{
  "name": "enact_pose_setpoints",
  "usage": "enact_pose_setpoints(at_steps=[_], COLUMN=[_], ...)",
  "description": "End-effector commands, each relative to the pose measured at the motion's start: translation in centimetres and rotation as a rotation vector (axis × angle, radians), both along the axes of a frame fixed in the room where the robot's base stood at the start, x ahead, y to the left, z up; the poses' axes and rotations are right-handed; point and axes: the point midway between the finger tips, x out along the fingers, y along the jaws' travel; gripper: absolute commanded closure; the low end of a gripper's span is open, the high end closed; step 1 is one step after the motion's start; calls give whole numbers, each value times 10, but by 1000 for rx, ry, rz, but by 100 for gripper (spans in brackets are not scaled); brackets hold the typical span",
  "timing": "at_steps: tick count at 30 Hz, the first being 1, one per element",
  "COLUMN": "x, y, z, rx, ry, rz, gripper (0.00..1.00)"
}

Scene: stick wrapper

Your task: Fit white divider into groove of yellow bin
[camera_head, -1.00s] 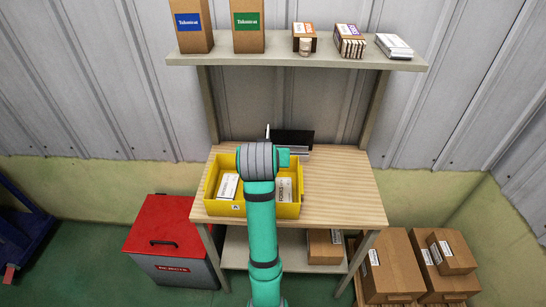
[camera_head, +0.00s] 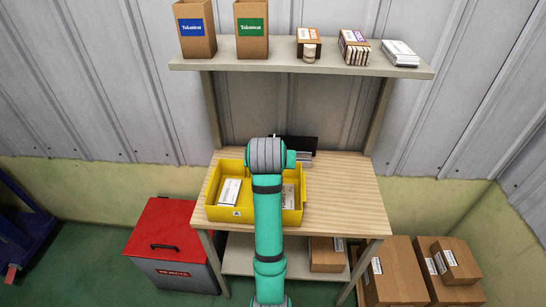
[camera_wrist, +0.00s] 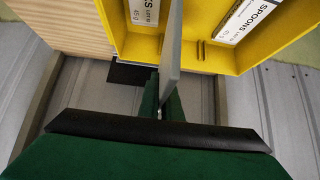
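The yellow bin (camera_head: 216,213) stands on the left part of the wooden table, holding white boxes. In the wrist view, the yellow bin (camera_wrist: 128,42) fills the top, with a pair of small ridges (camera_wrist: 201,50) on its wall forming a groove. The white divider (camera_wrist: 173,45), grey in shade, is a thin upright plate seen nearly edge-on. My gripper (camera_wrist: 163,100) is shut on the divider, which overlaps the bin wall just left of the ridges. I cannot tell whether it touches the bin. My arm hides gripper and divider in the head view.
White boxes, one marked SPOONS (camera_wrist: 247,18), lie in the bin on both sides of the divider. A dark object (camera_head: 304,143) stands at the table's back. The table's right side (camera_head: 345,190) is clear. A shelf (camera_head: 330,58) with boxes hangs above.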

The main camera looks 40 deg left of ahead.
Motion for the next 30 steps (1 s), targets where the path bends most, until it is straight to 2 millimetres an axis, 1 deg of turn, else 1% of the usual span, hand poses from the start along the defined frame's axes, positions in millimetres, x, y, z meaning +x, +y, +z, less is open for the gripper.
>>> enact_pose_setpoints(at_steps=[6,13,18,30], x=[-2,-1,0,1], y=[2,2,-1,-1], z=[-19,-33,-37,-38], rx=[0,-1,0,0], ry=[1,1,0,-1], rz=[4,4,-1,-1], gripper=[100,100,100,100])
